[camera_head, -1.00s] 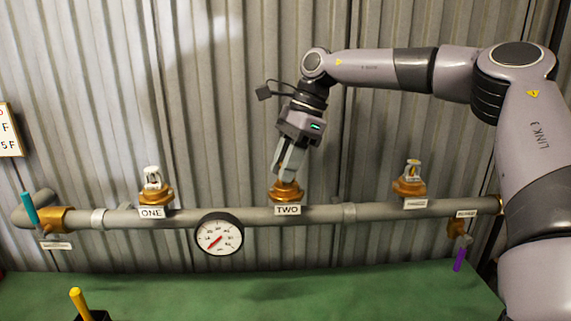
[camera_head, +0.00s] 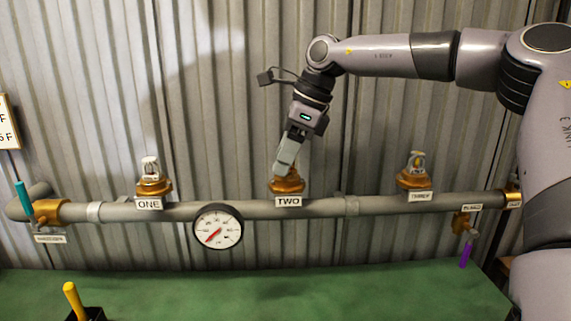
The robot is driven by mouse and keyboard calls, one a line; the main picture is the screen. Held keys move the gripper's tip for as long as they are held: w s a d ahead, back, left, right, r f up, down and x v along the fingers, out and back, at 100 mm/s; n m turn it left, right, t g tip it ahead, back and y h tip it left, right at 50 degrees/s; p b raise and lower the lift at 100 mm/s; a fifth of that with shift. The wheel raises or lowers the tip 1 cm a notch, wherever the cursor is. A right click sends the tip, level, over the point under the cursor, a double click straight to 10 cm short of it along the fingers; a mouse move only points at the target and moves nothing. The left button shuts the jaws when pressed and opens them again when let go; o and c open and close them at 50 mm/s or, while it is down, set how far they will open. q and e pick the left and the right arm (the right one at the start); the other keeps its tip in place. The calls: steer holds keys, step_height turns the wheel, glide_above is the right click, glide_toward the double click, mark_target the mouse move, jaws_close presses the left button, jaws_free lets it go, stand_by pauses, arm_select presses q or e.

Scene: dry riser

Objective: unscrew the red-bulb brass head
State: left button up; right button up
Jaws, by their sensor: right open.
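A brass head (camera_head: 286,182) sits upright on the pipe above the label TWO (camera_head: 288,201). My right gripper (camera_head: 284,168) comes down from above, open, with its fingers right at this head. The fingers hide its upper part, so its bulb colour does not show. Another brass head (camera_head: 152,183) stands above label ONE, with a pale frame and a bulb whose colour I cannot make out. A third brass head (camera_head: 414,178) stands above label THREE and has a yellow bulb. My left gripper is not in view.
The grey pipe (camera_head: 260,209) runs across a corrugated metal wall. A round gauge (camera_head: 218,226) hangs below it. A teal-handled valve (camera_head: 25,200) is at the left, a purple-handled one (camera_head: 467,253) at the right. A yellow handle (camera_head: 75,300) stands over the green surface (camera_head: 320,285).

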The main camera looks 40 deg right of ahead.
steer(key=m+b, duration=0.1)
steer(key=m, duration=0.1)
steer(key=m+h+b, duration=0.1)
steer(key=m+b, duration=0.1)
steer(key=shift+f+t+h, duration=0.15)
steer(key=shift+t+h, duration=0.15)
steer(key=shift+t, duration=0.1)
steer(key=shift+d+m+h+b, duration=0.1)
steer(key=shift+m+h+b, duration=0.25)
steer(key=shift+m, duration=0.75)
steer(key=shift+m+b, duration=0.55)
steer(key=shift+m, duration=0.05)
steer(key=shift+m+h+b, duration=0.6)
steer(key=shift+m+h, duration=0.05)
steer(key=shift+m, duration=0.45)
steer(key=shift+d+m+h, duration=0.1)
steer(key=shift+m+h, duration=0.3)
steer(key=shift+m, duration=0.7)
